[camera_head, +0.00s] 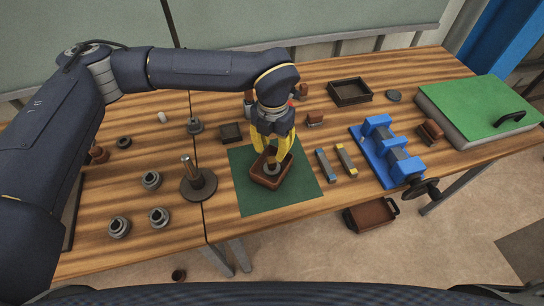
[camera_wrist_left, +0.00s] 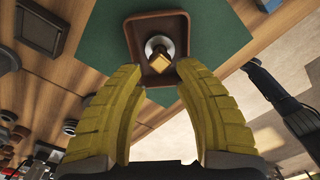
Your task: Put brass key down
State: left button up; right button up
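My left gripper (camera_head: 271,157) points down over a brown tray (camera_head: 257,181) on a green mat (camera_head: 299,196). In the left wrist view its two yellow fingers (camera_wrist_left: 160,70) are apart. Between and beyond their tips a brass-coloured square piece (camera_wrist_left: 158,61) shows above a round grey part (camera_wrist_left: 159,44) in the tray (camera_wrist_left: 181,25). I see a gap on both sides of the brass piece, so the fingers look clear of it. I cannot tell whether this is the brass key. A yellow bar (camera_head: 346,160) also lies right of the mat. My right gripper is not in view.
A blue-grey bar (camera_head: 325,165) lies beside the yellow one. A blue vise (camera_head: 385,150) stands further right, near a green-topped plate (camera_head: 482,108). A round base with a post (camera_head: 198,182) stands left of the mat. An open dark box (camera_head: 350,92) sits at the back.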

aim_at(272, 158)
pick_arm(q)
notch_tip(272, 158, up, 6)
dwell(0.4)
dwell(0.4)
dwell(0.9)
